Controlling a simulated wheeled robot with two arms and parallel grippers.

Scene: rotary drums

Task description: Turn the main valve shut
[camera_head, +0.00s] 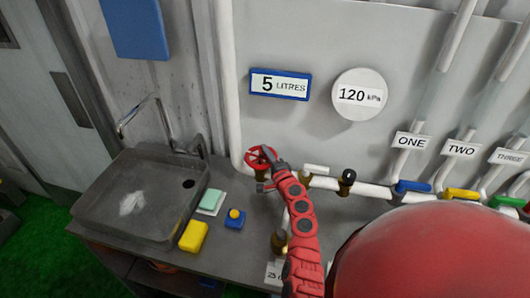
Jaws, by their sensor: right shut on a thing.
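The red valve wheel (257,158) sits on the white pipe run, right of the sink and low in front of the grey panel. My right arm reaches up from the bottom of the view. My right gripper (270,161) is at the wheel's right side and is shut on its rim. The gripper hides part of the wheel and its stem. My left gripper is not in view.
A dark sink (136,205) with a tap is at the left. Signs read 5 LITRES (280,84) and 120 kPa (360,95). Blue (412,187) and yellow (461,194) handles stand right.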

